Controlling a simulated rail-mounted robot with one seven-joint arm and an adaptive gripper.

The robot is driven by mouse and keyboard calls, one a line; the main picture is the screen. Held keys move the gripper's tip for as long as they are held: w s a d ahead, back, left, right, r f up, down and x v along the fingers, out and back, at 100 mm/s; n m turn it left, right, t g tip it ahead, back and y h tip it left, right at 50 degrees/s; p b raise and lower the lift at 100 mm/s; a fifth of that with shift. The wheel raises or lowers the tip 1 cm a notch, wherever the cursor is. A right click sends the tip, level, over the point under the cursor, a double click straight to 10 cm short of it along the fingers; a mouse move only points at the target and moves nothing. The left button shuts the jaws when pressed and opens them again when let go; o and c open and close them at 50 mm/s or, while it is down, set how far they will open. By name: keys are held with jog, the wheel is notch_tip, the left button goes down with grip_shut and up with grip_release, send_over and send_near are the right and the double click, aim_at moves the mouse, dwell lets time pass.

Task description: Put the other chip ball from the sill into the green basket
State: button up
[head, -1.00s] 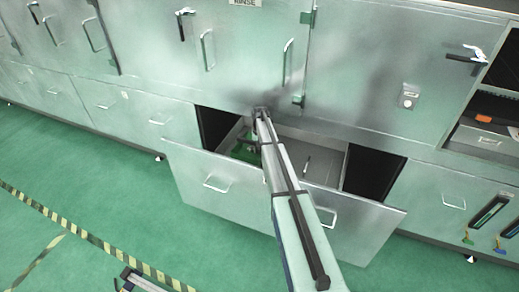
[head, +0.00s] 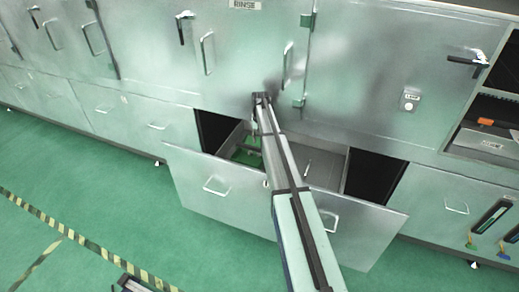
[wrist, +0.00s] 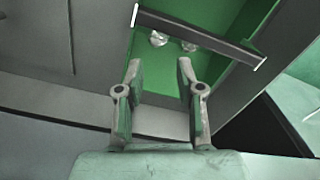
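The green basket (head: 246,157) sits in the left part of the open drawer, partly hidden by my arm. In the wrist view the basket (wrist: 262,14) lies beyond my fingertips, with a dark handle bar (wrist: 197,37) across it. I cannot make out a chip ball on a sill in either view.
The open drawer (head: 222,188) juts from the metal cabinet row. Its right compartment (head: 322,170) holds a thin light object. Closed cabinet doors with handles (head: 207,54) rise just behind my arm. Green floor in front is open, with striped tape (head: 70,237).

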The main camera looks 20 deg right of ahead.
jog(key=shift+r, duration=1.6)
